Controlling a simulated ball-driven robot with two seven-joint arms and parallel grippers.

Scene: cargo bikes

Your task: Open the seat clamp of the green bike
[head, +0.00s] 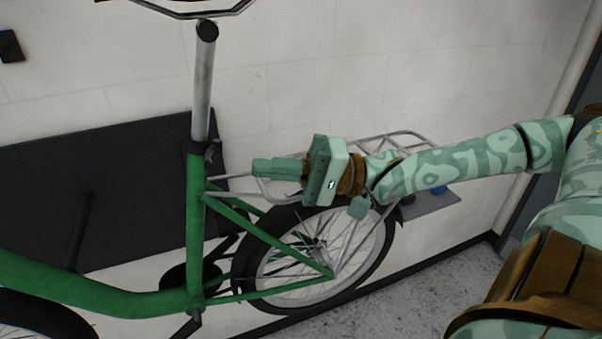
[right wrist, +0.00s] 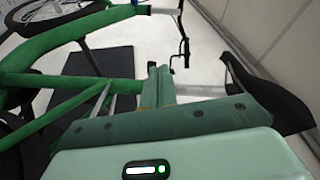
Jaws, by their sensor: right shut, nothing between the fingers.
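The green bike (head: 194,230) stands side-on in the head view. Its silver seat post (head: 203,90) rises from the green seat tube. The dark seat clamp (head: 197,148) sits at the top of that tube, with a small lever at its right side; I cannot tell the lever's exact position. My right gripper (head: 256,168) is shut and empty, to the right of the clamp and apart from it, above the rear wheel. My left gripper is not in view.
A silver rear rack (head: 395,137) lies behind my right gripper and forearm. The rear wheel (head: 370,260) is below. A dark panel (head: 110,150) stands against the pale wall. Space between gripper and seat tube looks clear.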

